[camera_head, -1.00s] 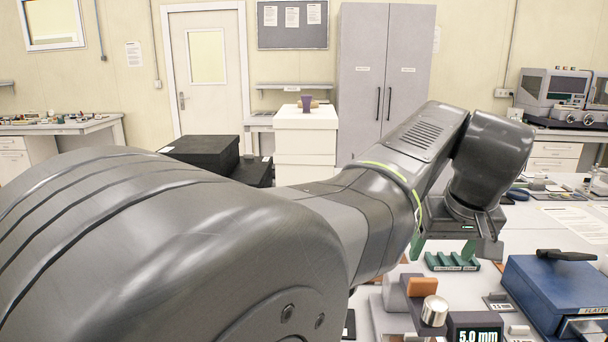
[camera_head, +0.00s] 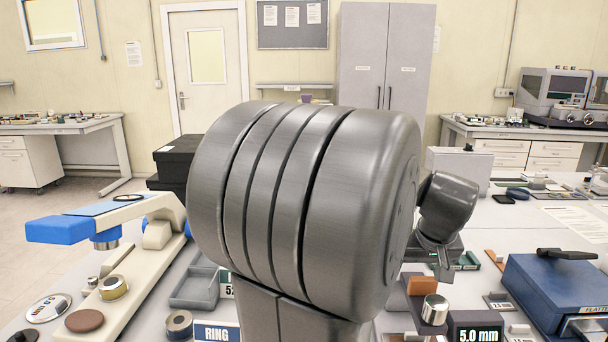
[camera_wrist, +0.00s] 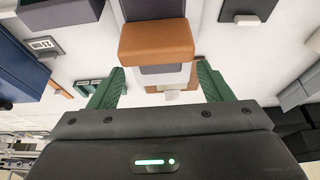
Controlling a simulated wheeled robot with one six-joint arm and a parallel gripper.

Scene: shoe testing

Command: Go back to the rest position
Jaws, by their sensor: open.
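My gripper (camera_wrist: 160,72) shows its two green fingers in the wrist view. They are spread apart with nothing held between them. An orange-brown block (camera_wrist: 155,42) on a dark support lies beyond the fingertips, apart from them. In the head view my folded arm fills the middle of the picture. My wrist shows to its right, above the bench, behind the orange-brown block (camera_head: 419,285) and a metal cylinder (camera_head: 435,310). The fingers are too small to make out clearly there.
A blue box (camera_head: 560,290) with a black handle stands at the right. A cream device with a blue end (camera_head: 60,229), a grey tray (camera_head: 195,287) and small discs lie at the left. A display (camera_head: 476,327) reads 5.0 mm. My arm hides the bench's middle.

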